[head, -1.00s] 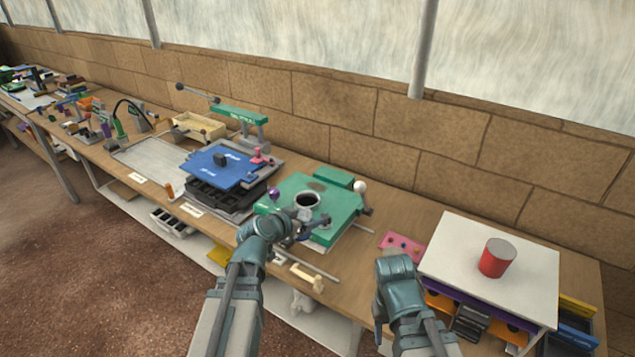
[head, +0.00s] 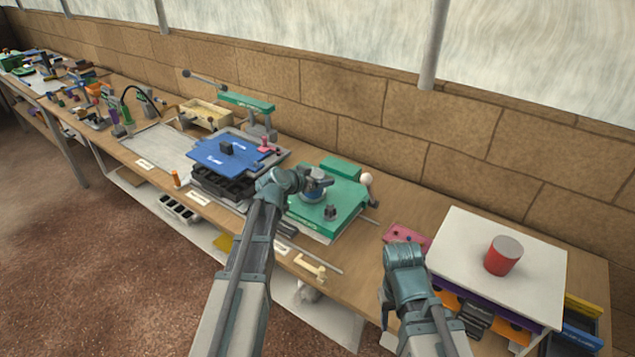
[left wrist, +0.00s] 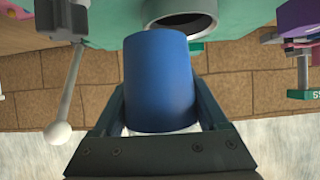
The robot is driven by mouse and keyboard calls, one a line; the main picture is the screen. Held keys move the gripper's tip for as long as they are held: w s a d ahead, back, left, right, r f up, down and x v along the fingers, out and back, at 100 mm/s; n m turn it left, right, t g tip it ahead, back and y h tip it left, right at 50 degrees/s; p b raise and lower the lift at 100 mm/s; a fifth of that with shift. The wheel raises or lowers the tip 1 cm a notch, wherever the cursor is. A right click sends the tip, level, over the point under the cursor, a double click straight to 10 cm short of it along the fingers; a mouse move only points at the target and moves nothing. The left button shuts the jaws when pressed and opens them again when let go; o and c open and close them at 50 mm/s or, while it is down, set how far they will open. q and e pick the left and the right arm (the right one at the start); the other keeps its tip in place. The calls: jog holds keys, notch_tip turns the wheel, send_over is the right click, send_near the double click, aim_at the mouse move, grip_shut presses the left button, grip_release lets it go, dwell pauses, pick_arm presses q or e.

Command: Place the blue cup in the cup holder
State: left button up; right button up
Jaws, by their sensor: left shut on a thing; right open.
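The blue cup (left wrist: 160,80) is between the two fingers of my left gripper (left wrist: 163,110), which is shut on it. In the head view the left gripper (head: 317,178) holds the blue cup (head: 313,196) over the green fixture (head: 345,204). The cup holder (left wrist: 180,16), a dark round opening with a grey rim, shows just past the cup in the left wrist view. In the head view the cup and gripper hide it. I cannot tell the gap between cup and rim. My right gripper (head: 402,258) is open and empty, left of the white-topped stand; its fingertips are hard to see.
A red cup (head: 503,256) stands on the white-topped stand (head: 550,270) at right. A pink block (head: 406,236) lies near it. A blue plate (head: 235,160) on a dark tray is left of the green fixture. A white-knobbed lever (head: 366,180) stands at the fixture's right.

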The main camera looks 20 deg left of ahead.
pick_arm(q)
jog(key=shift+w+a+f, duration=0.1)
jog(key=shift+w+a, duration=0.2)
jog(key=shift+w, duration=0.6)
jog(key=shift+w+a+f, duration=0.1)
jog(key=shift+w+a, duration=0.2)
jog(key=shift+w, duration=0.6)
jog(key=f+b, duration=0.3)
jog(key=shift+w+a+f+b, duration=0.1)
jog(key=shift+w+f+b, duration=0.2)
jog(key=shift+b, duration=0.1)
jog(key=shift+f, duration=0.15)
jog(key=o, duration=1.2)
jog(key=shift+o, duration=0.2)
